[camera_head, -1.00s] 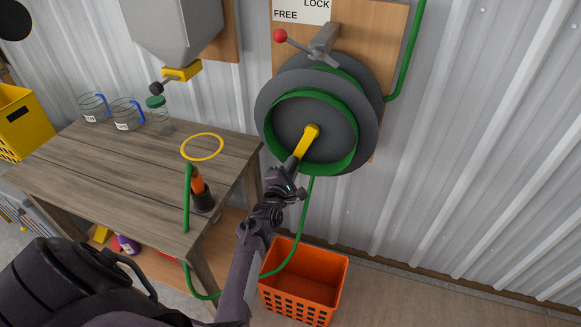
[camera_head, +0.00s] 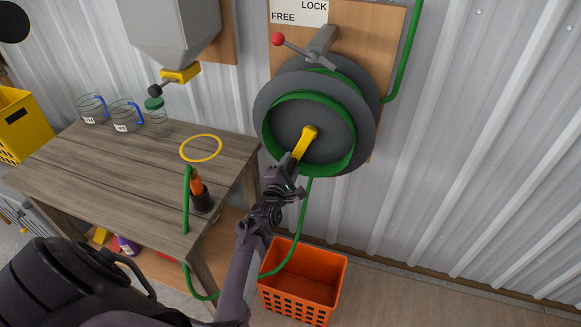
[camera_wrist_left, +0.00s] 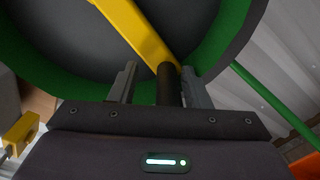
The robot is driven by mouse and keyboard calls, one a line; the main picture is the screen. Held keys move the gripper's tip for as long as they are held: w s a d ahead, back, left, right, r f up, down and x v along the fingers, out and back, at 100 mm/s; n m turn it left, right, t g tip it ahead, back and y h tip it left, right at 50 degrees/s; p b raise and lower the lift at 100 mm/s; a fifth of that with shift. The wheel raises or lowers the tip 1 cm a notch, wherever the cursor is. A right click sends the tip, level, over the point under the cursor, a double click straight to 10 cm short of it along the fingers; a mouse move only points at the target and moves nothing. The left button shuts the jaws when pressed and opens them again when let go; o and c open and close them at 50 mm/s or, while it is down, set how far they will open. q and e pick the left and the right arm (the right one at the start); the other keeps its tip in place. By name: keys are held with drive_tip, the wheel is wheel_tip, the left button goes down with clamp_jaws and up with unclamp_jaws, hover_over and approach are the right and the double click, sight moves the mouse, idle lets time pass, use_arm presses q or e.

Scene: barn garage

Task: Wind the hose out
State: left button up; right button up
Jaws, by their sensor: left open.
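The grey hose reel (camera_head: 345,100) with green hose (camera_head: 318,98) wound on it is mounted on a wooden wall panel. Its yellow crank arm (camera_head: 305,141) points down and left from the hub. My left gripper (camera_head: 290,186) is at the crank's lower end. In the left wrist view the black crank handle (camera_wrist_left: 168,86) stands between the open fingers of this gripper (camera_wrist_left: 160,84), closer to the right finger. The lever with the red ball (camera_head: 278,39) points left, on the FREE side of the label. The hose's orange and black nozzle (camera_head: 199,190) stands on the table.
A yellow ring (camera_head: 201,148) lies on or just above the wooden table (camera_head: 100,165), with jars (camera_head: 125,116) at its back. The hose hangs from the reel past an orange crate (camera_head: 305,275) on the floor. A grey hopper (camera_head: 170,30) hangs at upper left.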

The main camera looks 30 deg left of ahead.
use_arm(q)
wheel_tip(320, 180, up, 19)
drive_tip(key=p, duration=1.6)
drive_tip(key=s+f+m+b, duration=0.4)
drive_tip(key=f+m+b, duration=0.5)
drive_tip(key=f+b, duration=0.15)
drive_tip(key=s+f+m+b, duration=0.4)
drive_tip(key=f+m+b, duration=0.5)
drive_tip(key=b, duration=0.3)
drive_tip(key=x, duration=0.7)
drive_tip(key=shift+p, duration=0.35)
drive_tip(key=shift+d+r, duration=0.1)
drive_tip(key=shift+c, duration=0.2)
clamp_jaws()
